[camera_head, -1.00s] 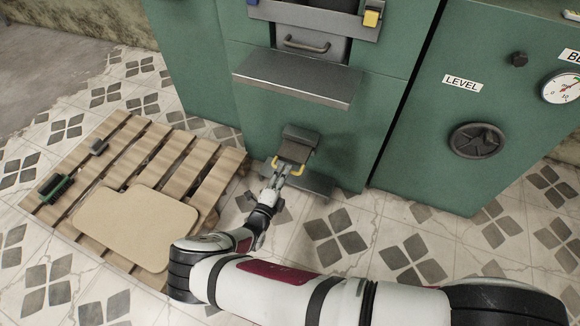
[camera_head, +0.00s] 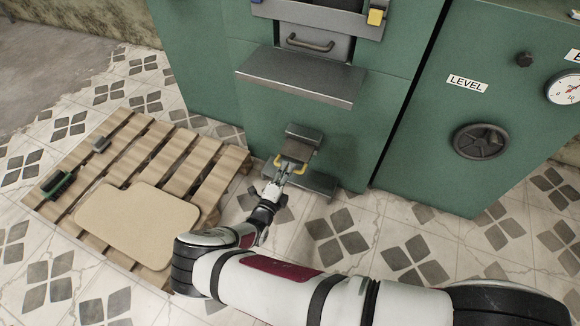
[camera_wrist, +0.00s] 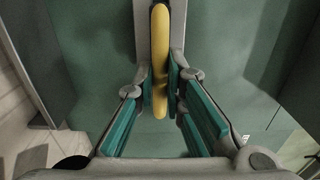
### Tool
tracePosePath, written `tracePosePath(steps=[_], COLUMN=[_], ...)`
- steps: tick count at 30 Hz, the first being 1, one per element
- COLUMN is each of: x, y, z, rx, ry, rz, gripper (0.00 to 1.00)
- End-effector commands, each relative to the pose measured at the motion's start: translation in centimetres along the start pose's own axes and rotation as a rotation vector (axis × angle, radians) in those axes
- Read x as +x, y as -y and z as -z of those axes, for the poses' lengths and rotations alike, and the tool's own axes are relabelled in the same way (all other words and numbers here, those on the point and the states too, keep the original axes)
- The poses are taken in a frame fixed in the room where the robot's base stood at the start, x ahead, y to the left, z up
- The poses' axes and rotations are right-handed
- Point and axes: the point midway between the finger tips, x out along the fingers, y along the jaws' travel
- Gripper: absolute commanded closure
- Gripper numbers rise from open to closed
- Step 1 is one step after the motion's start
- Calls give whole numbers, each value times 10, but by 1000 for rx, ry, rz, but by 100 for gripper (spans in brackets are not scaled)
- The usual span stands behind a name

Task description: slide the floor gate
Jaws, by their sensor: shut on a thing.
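The floor gate looks like a small dark grey plate (camera_head: 297,150) under a short hood, low on the front of the green cabinet. A yellow handle (camera_head: 301,169) sits at its near edge. My gripper (camera_head: 285,168) reaches in from below and is shut on this handle. In the wrist view the yellow handle (camera_wrist: 160,62) runs upright between the teal finger pads of my gripper (camera_wrist: 160,85). The pads press it from both sides. The gripper hides part of the handle in the head view, and how far the plate stands out is hard to tell.
A grey shelf (camera_head: 302,77) juts from the cabinet (camera_head: 245,110) above the gate. A lower grey ledge (camera_head: 316,184) lies beneath it. A wooden pallet (camera_head: 185,150) with a tan board (camera_head: 135,222) and a green brush (camera_head: 58,185) lies left. The tiled floor on the right is clear.

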Motion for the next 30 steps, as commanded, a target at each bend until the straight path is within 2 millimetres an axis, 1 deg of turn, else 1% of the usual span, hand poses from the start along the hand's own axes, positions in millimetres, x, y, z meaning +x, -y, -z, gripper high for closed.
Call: tracePosePath(steps=[30], x=[46], y=[-2], z=[0], rx=[0], ry=[1], rz=[-3], gripper=[100])
